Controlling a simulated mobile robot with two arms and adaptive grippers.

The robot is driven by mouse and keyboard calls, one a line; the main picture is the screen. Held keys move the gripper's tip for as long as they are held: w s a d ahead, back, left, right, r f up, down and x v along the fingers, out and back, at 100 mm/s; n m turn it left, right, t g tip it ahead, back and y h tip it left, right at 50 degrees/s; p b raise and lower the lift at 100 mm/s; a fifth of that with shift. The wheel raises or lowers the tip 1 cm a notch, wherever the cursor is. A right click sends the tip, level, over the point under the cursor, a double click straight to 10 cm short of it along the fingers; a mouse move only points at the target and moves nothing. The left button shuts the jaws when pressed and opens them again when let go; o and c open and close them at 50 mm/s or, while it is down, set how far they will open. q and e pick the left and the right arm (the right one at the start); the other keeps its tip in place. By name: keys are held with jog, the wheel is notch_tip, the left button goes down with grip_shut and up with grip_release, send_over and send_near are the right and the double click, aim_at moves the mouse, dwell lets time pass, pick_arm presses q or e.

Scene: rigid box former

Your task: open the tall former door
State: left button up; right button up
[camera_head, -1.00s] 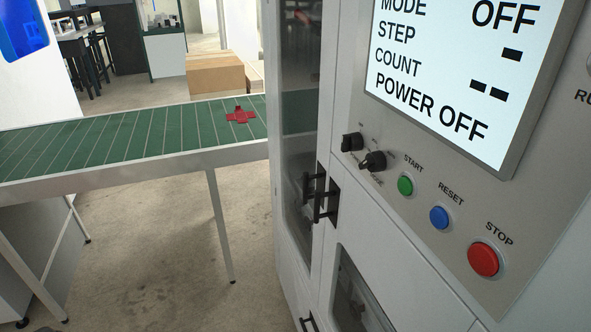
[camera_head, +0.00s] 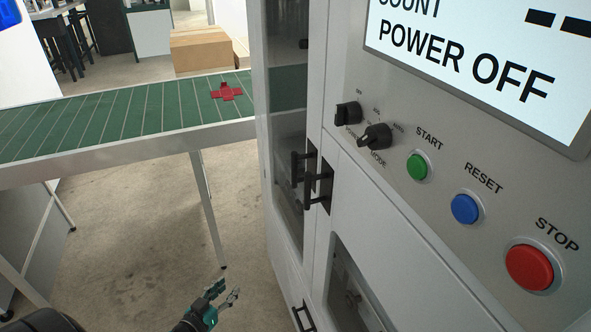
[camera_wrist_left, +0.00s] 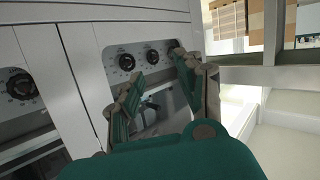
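The tall former door (camera_head: 285,110) is the narrow white-framed glass door on the machine's left side in the head view. It looks shut. A black bar handle (camera_head: 297,172) is on its right edge, close to a second black handle (camera_head: 322,187) on the neighbouring panel. My left gripper (camera_head: 228,293) is low in the head view, left of the machine and below the handles, touching neither. In the left wrist view its two fingers (camera_wrist_left: 160,90) are spread with nothing between them, facing a white panel with round dark knobs and a window. My right gripper is not in view.
The control panel has a POWER OFF screen (camera_head: 480,60), a green START button (camera_head: 418,166), a blue RESET button (camera_head: 464,209) and a red STOP button (camera_head: 529,267). A green conveyor (camera_head: 120,118) with a red cross-shaped piece (camera_head: 227,91) stands left. Open floor lies below it.

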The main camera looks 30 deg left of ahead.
pick_arm(q)
jog(key=w+r+m+t+h+b, duration=0.2)
jog(key=w+r+t+h, duration=0.15)
jog(key=r, duration=1.25)
jog(key=m+t+h, duration=0.1)
jog(key=m+h, duration=0.5)
jog(key=h, duration=0.2)
send_near(295, 161)
jog(key=p+x, duration=0.1)
jog(key=x, duration=0.2)
jog(key=f+p+x, duration=0.1)
jog(key=x, duration=0.2)
jog(key=p+x, duration=0.2)
jog(key=x, duration=0.2)
jog(key=shift+w+a+f, duration=0.15)
jog(key=shift+w+f, duration=0.05)
jog(key=shift+w, duration=0.1)
grip_shut()
